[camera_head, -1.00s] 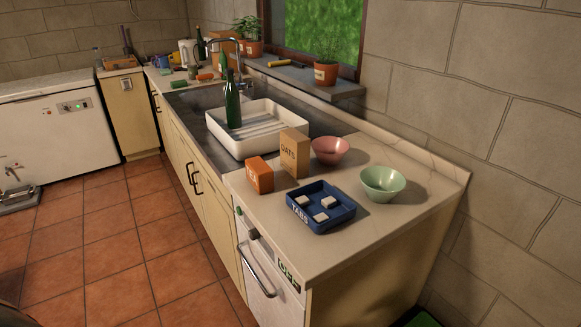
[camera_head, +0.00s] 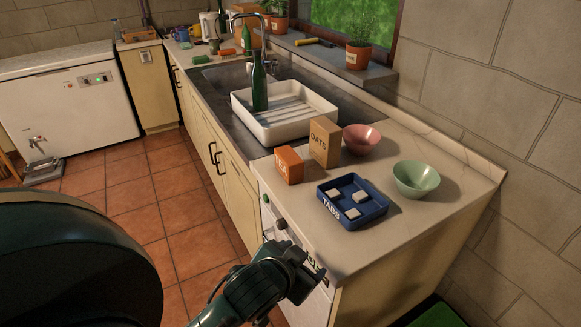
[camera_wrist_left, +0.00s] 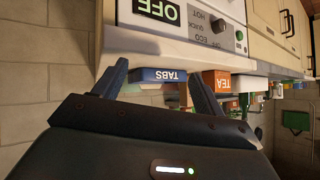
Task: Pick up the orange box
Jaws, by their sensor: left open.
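The orange box (camera_head: 289,165), marked TEA, stands upright on the counter near its front edge, left of the blue tray. It also shows upside down in the left wrist view (camera_wrist_left: 216,82), partly behind a finger. My left gripper (camera_head: 312,270) is in front of the counter, near the dishwasher-like front panel, nearer to me than the box and apart from it. In the left wrist view its two fingers (camera_wrist_left: 160,85) are spread with nothing between them. My right gripper is in neither view.
Beside the box stand a tan OATS box (camera_head: 324,142), a pink bowl (camera_head: 361,138) and a green bowl (camera_head: 416,180). The blue TABS tray (camera_head: 372,213) holds several white blocks. A white dish rack (camera_head: 270,135) with a green bottle (camera_head: 259,88) is behind. Bare counter lies at the front right.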

